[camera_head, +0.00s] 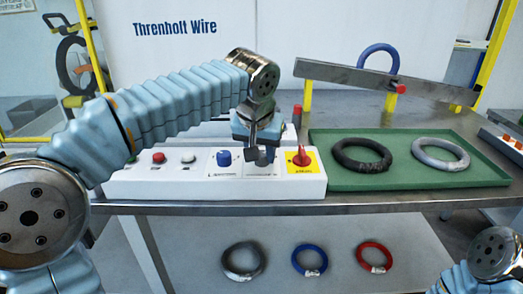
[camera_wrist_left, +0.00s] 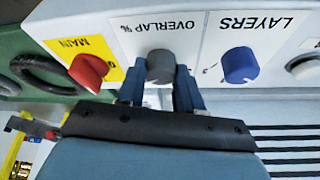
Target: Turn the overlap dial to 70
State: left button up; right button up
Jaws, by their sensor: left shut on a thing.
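The grey overlap dial (camera_wrist_left: 160,66) sits on the white control panel (camera_head: 130,183), under the label "OVERLAP %" in the left wrist view. My left gripper (camera_wrist_left: 159,84) is shut on this dial, one finger on each side of it. In the head view my left gripper (camera_head: 258,152) reaches down to the panel and partly covers the dial. The dial's scale and pointer are hidden or too small to read, so its setting cannot be told. My right gripper is out of view; only part of my right arm shows at the lower right.
The blue layers dial (camera_head: 223,158) and red main switch (camera_head: 301,157) flank the overlap dial closely. A green tray (camera_head: 400,182) holds a black coil (camera_head: 361,155) and a grey coil (camera_head: 440,154).

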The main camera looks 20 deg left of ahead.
pick_arm(q)
jog(key=o, duration=1)
jog(key=v, duration=1.3)
jog(key=shift+s+r, duration=0.2)
jog(key=shift+r, duration=0.1)
